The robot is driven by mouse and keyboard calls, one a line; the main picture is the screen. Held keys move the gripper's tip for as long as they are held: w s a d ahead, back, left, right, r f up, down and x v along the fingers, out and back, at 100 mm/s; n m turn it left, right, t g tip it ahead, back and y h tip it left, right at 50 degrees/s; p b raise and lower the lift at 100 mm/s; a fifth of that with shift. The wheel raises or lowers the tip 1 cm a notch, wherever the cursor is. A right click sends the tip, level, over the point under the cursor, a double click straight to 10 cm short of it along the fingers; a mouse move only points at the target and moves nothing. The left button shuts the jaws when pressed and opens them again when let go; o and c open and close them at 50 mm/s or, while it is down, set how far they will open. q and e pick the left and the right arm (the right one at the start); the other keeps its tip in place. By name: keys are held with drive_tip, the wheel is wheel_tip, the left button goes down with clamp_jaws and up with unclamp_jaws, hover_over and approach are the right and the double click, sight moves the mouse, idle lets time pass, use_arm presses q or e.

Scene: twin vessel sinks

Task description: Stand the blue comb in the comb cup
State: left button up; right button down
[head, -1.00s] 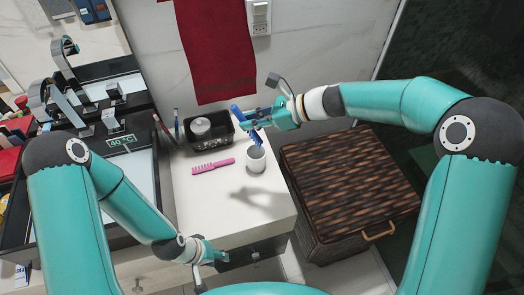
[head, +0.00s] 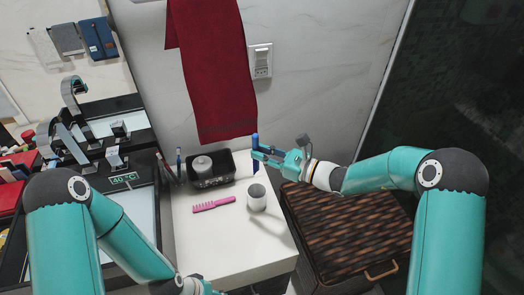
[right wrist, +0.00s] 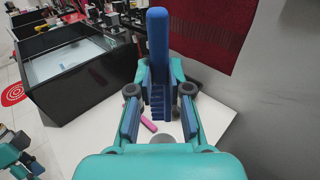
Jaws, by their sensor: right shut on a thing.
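The cup stands upright near the right edge of the white counter (head: 225,245). My left gripper (head: 207,288) is low at the bottom edge of the head view, partly cut off; its jaws are unclear.
A pink comb (head: 214,204) lies on the counter left of the cup. A black tray (head: 210,180) holding a round container stands behind it. A woven basket (head: 345,235) stands to the right. A red towel (head: 215,70) hangs on the wall behind.

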sight(258, 169)
drive_tip(key=shift+f+b, duration=2)
drive_tip(key=shift+f, duration=1.85)
wheel_tip(258, 169, down, 6)
drive_tip(key=b, duration=0.6)
drive_tip(key=shift+f, duration=0.2)
drive_tip(key=c, duration=1)
unclamp_jaws()
drive_tip(key=shift+d, duration=0.1)
drive_tip(key=v, duration=1.1)
drive_tip(key=shift+s+d, duration=0.25)
drive_tip(key=shift+d, duration=0.1)
